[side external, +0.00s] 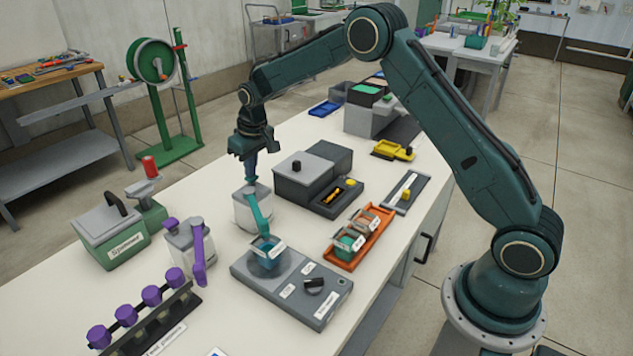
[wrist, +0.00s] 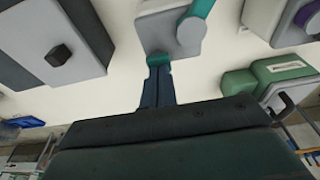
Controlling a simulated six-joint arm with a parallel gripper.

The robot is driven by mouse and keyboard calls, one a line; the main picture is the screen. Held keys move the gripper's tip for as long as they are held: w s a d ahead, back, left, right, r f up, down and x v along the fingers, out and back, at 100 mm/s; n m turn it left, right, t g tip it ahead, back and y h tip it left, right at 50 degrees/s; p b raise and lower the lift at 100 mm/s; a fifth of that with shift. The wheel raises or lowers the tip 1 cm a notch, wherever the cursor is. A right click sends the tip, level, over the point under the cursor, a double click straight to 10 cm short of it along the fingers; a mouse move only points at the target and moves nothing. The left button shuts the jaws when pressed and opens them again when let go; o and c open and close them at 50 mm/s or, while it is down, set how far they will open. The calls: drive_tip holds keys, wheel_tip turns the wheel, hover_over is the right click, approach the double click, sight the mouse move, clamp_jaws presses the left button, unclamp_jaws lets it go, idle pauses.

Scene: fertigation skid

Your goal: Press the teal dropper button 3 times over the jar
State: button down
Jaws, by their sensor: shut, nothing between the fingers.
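The teal dropper is a pale grey body (side external: 250,210) with a teal spout (side external: 258,215) that reaches down over the jar. The jar (side external: 268,262) is clear with teal contents and a white label, and stands on the grey plate unit. My gripper (side external: 251,178) is shut, points down and is directly above the dropper's top. In the wrist view, the fingertips (wrist: 157,72) meet or nearly meet the teal button (wrist: 159,59), partly covering it. I cannot tell whether the button is pressed down. The jar is not visible in the wrist view.
A purple dropper (side external: 187,245) stands to the left, with a green-grey box (side external: 112,240) behind it. A dark grey box (side external: 303,178) is close on the right. An orange tray (side external: 372,222) with jars and a grey unit with a knob (side external: 313,284) are nearer the front.

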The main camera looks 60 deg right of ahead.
drive_tip(key=shift+f, duration=0.3)
drive_tip(key=shift+r, duration=1.4)
wheel_tip(320, 180, up, 6)
idle(1.0)
